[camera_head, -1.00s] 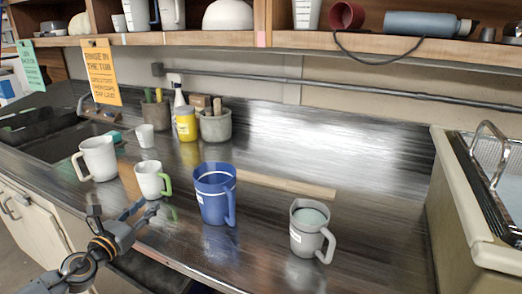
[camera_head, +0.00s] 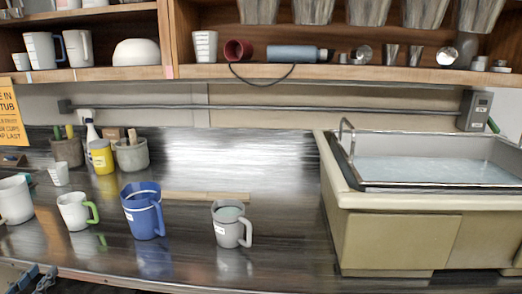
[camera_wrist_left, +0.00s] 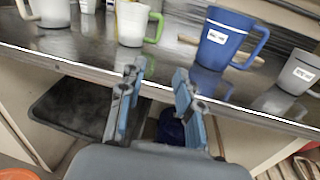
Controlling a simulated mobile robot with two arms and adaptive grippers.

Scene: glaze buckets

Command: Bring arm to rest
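My left gripper (camera_wrist_left: 158,88) shows in the left wrist view with its two fingers apart and nothing between them. It is in front of the counter's edge, short of the mugs. In the head view only a small part of my left arm shows at the bottom left corner. A blue pitcher (camera_head: 143,211), a grey pitcher with pale contents (camera_head: 231,226), a white mug with a green handle (camera_head: 74,211) and a larger white pitcher (camera_head: 14,200) stand upright on the dark counter. The blue pitcher also shows in the left wrist view (camera_wrist_left: 222,45). My right gripper is not in view.
Shelves (camera_head: 370,74) hold buckets, cups and a bottle above. A wooden strip (camera_head: 205,196) lies behind the pitchers. The counter between grey pitcher and tub is clear.

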